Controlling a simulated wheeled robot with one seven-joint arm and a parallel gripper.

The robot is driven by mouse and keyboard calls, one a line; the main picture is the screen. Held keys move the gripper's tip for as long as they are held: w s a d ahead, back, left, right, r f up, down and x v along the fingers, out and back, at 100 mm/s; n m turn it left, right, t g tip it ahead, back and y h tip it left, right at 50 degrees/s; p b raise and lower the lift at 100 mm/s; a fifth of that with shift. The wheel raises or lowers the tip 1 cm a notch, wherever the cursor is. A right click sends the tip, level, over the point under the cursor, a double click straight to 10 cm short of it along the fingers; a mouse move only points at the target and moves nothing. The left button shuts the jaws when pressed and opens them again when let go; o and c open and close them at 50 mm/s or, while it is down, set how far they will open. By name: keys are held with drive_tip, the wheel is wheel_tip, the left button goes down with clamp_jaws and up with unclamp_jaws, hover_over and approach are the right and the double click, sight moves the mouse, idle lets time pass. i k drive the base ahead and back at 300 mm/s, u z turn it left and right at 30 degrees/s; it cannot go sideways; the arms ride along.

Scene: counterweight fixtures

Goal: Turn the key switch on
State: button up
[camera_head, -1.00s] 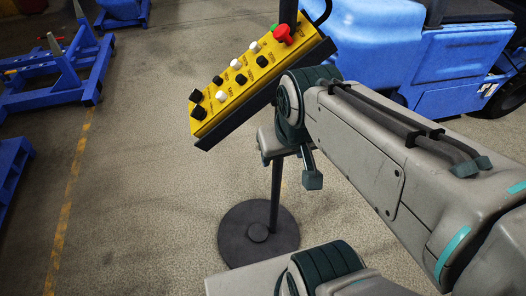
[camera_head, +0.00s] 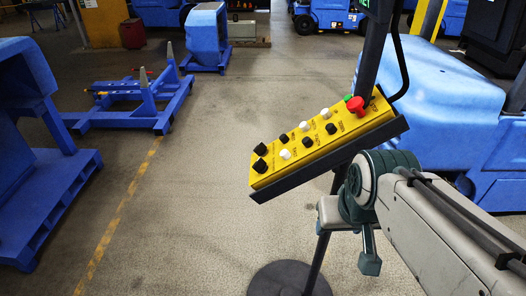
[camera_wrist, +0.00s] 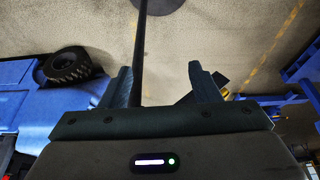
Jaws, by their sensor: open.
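A yellow control panel (camera_head: 318,143) in a dark tray-like frame is fixed to a dark pole (camera_head: 371,55) in the head view. It carries a red mushroom button (camera_head: 355,104), a green part beside it, and several black and white knobs or buttons, such as a black knob (camera_head: 260,165) at its left end. I cannot tell which one is the key switch; the labels are too small to read. My gripper (camera_wrist: 164,82) is open and empty in the wrist view. In the head view one finger hangs below and right of the panel, apart from it.
The pole stands on a round dark base (camera_head: 290,281), and also shows beyond my fingers in the wrist view (camera_wrist: 139,45). A blue vehicle (camera_head: 445,110) is behind it at right. Blue frames (camera_head: 130,105) and a blue pallet (camera_head: 45,205) stand left. The floor between is clear.

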sight(261, 150)
drive_tip(key=k, duration=0.5)
drive_tip(key=u, duration=2.3)
drive_tip(key=i, duration=0.85)
drive_tip(key=z, duration=3.2)
drive_tip(key=i, duration=0.5)
drive_tip(key=z, duration=0.05)
